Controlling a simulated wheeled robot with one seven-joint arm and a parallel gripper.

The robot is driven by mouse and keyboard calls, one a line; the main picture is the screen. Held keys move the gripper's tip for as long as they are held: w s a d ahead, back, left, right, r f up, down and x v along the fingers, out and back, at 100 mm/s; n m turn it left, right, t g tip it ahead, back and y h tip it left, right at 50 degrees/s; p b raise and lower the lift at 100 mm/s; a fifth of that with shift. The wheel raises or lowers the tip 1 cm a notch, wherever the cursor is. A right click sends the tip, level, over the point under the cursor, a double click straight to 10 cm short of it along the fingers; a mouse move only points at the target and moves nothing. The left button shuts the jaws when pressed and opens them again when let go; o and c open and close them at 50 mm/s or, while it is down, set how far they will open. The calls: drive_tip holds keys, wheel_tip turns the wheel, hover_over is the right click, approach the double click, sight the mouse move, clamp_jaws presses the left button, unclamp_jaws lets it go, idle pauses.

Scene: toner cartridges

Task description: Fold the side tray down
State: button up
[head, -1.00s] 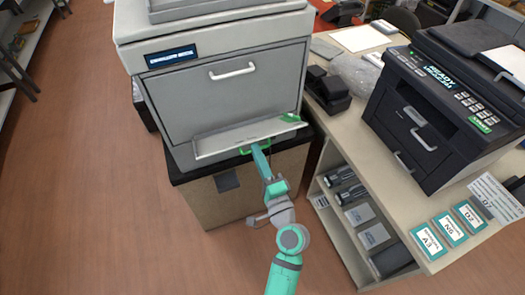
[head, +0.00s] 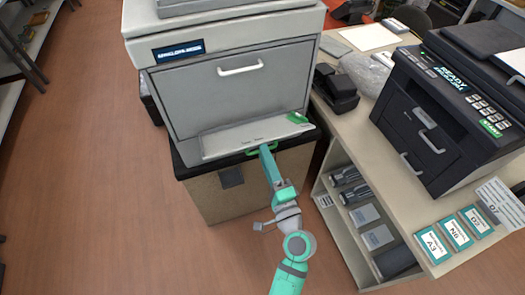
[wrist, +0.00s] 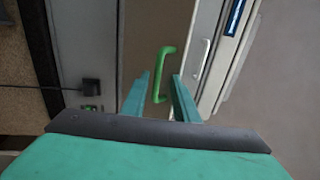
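The big grey printer (head: 230,95) stands on a low cabinet. Its side tray (head: 245,138), a pale panel, sticks out low on the near face at a slant. The tray's green handle shows at its lower edge and, in the wrist view, as a green bar (wrist: 163,70). My gripper (head: 265,150) is at that edge; in the wrist view its two teal fingers (wrist: 160,80) are open, one on each side of the handle, with gaps beside it. Whether either finger touches the handle cannot be told.
A green piece (head: 298,118) sits at the tray's right end. A drawer with a white handle (head: 240,69) is above the tray. To the right, a counter (head: 345,128) holds a black printer (head: 450,100) and label cards. The floor (head: 95,190) at left is clear.

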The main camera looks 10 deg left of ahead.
drive_tip(key=v, duration=0.8)
drive_tip(key=shift+s, duration=0.45)
drive_tip(key=shift+w+f, duration=0.1)
drive_tip(key=shift+f, duration=0.05)
drive_tip(key=s+d+f+n+g+h, duration=0.2)
drive_tip(key=s+d+f+h, duration=0.2)
drive_tip(key=s+f+h, duration=0.8)
drive_tip(key=s+r+n+y, duration=0.1)
drive_tip(key=s+r+n, duration=0.2)
drive_tip(key=s+n, duration=0.6)
drive_tip(key=shift+s+r+n+t+y, duration=0.3)
drive_tip(key=shift+s, duration=1.8)
